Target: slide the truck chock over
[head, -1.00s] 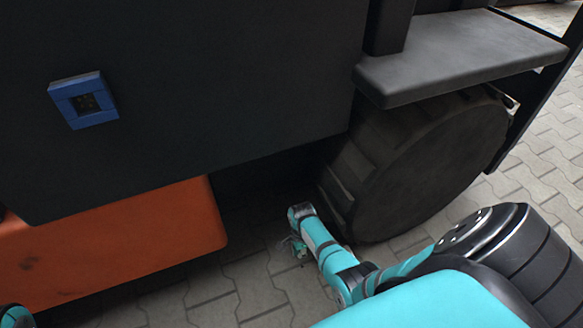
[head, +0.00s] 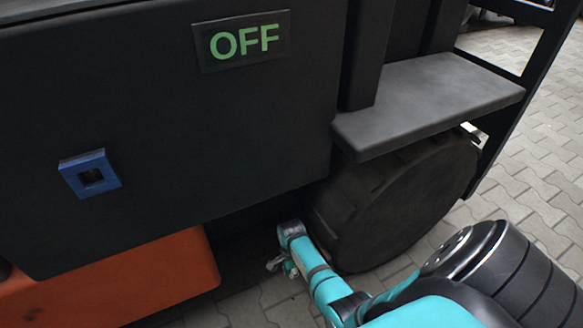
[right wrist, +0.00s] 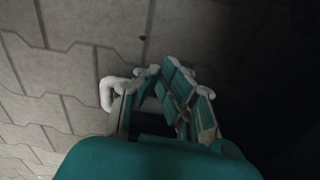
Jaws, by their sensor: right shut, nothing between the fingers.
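I cannot make out a chock with certainty in either view. The dark truck wheel (head: 400,205) stands on the paving under a black step. My right gripper (head: 281,264) is low near the ground, just left of the wheel, under the dark truck body. In the right wrist view my right gripper (right wrist: 172,88) is shut with nothing seen in it, above the paving. The area to its right is in deep shadow, so anything there is hidden. My left gripper is not in view.
The black truck body (head: 170,150) overhangs the ground and carries a green OFF sign (head: 244,42) and a blue-framed socket (head: 90,174). An orange block (head: 130,280) sits low at left. The black step (head: 430,103) juts out above the wheel. Paving (head: 535,130) is open at right.

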